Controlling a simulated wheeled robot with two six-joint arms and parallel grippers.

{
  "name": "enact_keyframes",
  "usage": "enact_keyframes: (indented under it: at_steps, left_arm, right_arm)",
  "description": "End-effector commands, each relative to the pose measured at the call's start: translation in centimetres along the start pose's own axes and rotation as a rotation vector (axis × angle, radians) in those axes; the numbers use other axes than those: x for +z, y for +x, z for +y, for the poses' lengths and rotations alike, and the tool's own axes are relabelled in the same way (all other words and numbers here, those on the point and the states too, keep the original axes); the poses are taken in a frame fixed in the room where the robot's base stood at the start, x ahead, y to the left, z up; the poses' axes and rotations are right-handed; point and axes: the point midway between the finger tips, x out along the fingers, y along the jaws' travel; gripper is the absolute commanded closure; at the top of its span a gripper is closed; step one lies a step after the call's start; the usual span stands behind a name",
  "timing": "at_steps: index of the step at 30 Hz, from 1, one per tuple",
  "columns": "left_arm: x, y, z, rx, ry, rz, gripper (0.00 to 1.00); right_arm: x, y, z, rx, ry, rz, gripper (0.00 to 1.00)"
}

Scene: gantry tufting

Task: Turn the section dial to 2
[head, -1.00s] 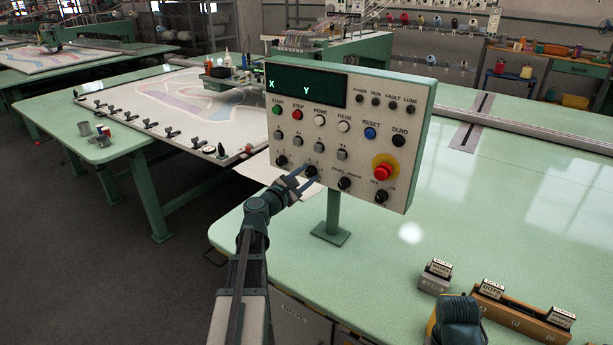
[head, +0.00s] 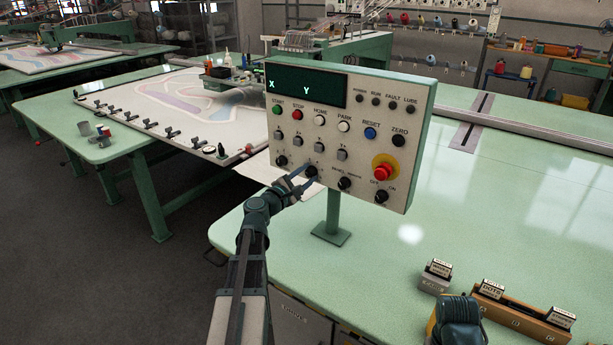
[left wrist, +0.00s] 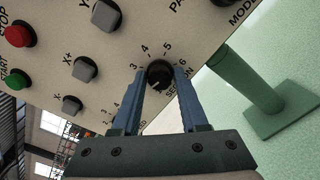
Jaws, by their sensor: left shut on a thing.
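The section dial (head: 311,171) is a small black knob in the lower row of the pale control panel (head: 290,185). In the left wrist view the dial (left wrist: 159,75) sits between the two blue fingers of my left gripper (left wrist: 157,85). The fingers are shut on its sides. The numbers 3 to 6 show around the dial; the left finger side covers the scale's lower part. A short white mark on the knob points down and slightly left, away from those numbers. In the head view my left gripper (head: 306,178) reaches the panel from the lower left. My right gripper is not seen.
Another black knob (head: 344,183) lies right of the dial, and one (head: 281,160) left. A red stop button (head: 383,171) is farther right. The panel stands on a green post (head: 333,212) on a green table (head: 430,205). Labelled blocks (head: 436,276) stand at the lower right.

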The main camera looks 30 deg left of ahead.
Motion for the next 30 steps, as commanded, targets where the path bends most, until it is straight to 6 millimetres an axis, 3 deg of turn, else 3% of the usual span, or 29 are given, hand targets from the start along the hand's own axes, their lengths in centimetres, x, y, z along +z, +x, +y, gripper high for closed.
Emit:
enact_keyframes:
  at_steps: [2,3,7,15,19,30]
  left_arm:
    - [0.0,0.0,0.0,-0.001,0.0,0.0,1.0]
    - [0.0,0.0,0.0,-0.001,0.0,0.0,0.5]
    - [0.0,0.0,0.0,-0.001,-0.001,0.0,0.27]
    - [0.0,0.0,0.0,0.0,-0.001,0.0,0.27]
    - [0.1,-1.0,-0.1,0.0,-0.001,0.0,0.27]
    - [0.1,-8.7,-0.1,0.002,-0.001,0.002,0.27]
  right_arm:
    - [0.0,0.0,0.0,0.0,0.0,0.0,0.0]
    - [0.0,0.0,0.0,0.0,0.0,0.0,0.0]
    - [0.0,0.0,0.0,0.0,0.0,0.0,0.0]
    - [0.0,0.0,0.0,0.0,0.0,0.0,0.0]
    - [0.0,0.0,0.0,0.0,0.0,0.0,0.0]
    - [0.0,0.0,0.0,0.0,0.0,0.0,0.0]
